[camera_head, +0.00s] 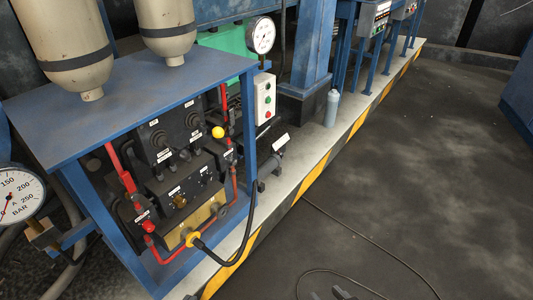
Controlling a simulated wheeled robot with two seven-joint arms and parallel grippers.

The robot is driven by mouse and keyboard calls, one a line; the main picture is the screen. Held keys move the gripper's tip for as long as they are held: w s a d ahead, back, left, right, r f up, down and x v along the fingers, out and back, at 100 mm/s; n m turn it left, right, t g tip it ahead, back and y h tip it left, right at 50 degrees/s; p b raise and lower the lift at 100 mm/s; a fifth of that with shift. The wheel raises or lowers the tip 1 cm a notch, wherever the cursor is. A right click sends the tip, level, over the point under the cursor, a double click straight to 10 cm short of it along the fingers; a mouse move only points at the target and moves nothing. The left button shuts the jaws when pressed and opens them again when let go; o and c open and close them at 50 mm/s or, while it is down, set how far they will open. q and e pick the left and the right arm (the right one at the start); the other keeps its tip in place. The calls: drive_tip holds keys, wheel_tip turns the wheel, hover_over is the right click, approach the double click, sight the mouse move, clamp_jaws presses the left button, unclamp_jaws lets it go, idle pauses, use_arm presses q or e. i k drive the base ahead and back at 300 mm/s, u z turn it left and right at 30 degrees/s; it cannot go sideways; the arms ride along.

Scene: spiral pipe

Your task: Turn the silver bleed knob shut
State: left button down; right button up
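The control panel (160,180) stands under the blue bench at the left, with black blocks, labels and several knobs. A small brass-coloured knob (180,201) sits low in its middle. A red knob (149,227) is at lower left and a yellow ball knob (218,132) at upper right. I cannot pick out the silver bleed knob for sure at this size. My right gripper (328,295) shows only as two dark tips at the bottom edge, apart, with floor between them. It is far to the right of the panel and touches nothing visible. My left gripper is out of view.
The blue bench top (125,95) carries two beige tanks (75,42). A pressure gauge (18,193) stands at the left edge. A black hose (245,240) loops out from a yellow fitting (191,238). A grey bottle (332,108) stands on the ledge. The dark floor at right is open.

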sight(231, 161)
drive_tip(key=u, duration=0.2)
drive_tip(key=i, duration=0.9)
drive_tip(key=u, duration=0.8)
